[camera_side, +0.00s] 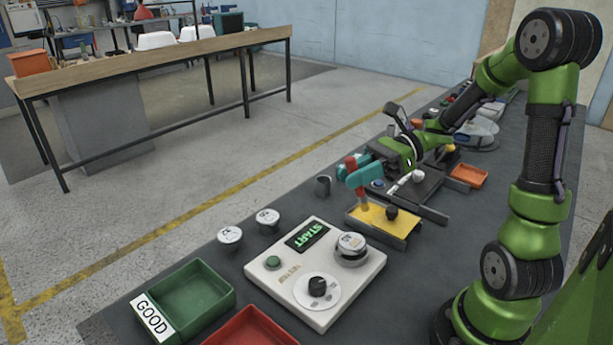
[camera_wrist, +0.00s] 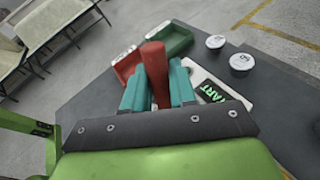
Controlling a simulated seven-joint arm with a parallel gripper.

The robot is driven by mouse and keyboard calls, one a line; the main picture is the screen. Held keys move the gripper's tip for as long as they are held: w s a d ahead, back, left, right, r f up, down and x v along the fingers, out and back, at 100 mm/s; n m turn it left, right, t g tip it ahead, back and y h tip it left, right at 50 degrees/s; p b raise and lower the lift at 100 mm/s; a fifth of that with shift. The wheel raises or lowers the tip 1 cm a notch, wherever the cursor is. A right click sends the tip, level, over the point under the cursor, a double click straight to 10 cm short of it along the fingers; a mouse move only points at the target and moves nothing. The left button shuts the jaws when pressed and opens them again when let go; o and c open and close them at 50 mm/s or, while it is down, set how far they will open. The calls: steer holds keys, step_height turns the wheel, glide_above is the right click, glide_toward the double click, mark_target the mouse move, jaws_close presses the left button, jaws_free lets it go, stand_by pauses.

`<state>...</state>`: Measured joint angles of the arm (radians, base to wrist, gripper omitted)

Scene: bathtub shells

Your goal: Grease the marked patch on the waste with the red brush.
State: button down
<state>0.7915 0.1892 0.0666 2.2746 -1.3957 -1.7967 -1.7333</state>
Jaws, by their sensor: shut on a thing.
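My gripper (camera_side: 365,173) has teal fingers and is shut on the red brush (camera_side: 350,162). In the wrist view, the red handle (camera_wrist: 154,62) stands between the two teal fingers (camera_wrist: 157,88). The brush points down, and its orange-yellow lower end is over the left edge of a yellow-topped tray (camera_side: 402,225). I cannot tell whether it touches the tray. No marked patch is clear to me, and I cannot tell which part is the waste.
A white START box (camera_side: 320,290) with a dial and a silver-rimmed puck (camera_side: 351,248) stands in front. Two white-topped pucks (camera_side: 230,237) and a dark cup (camera_side: 323,186) are left. Green GOOD (camera_side: 208,285) and red bins (camera_side: 250,330) are nearest. A dark fixture (camera_side: 432,184) and an orange tray (camera_side: 468,176) lie behind.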

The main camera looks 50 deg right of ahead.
steer(key=shift+r, duration=0.3)
steer(key=shift+f, duration=3.95)
steer(key=shift+d, duration=0.1)
steer(key=shift+r, duration=3.95)
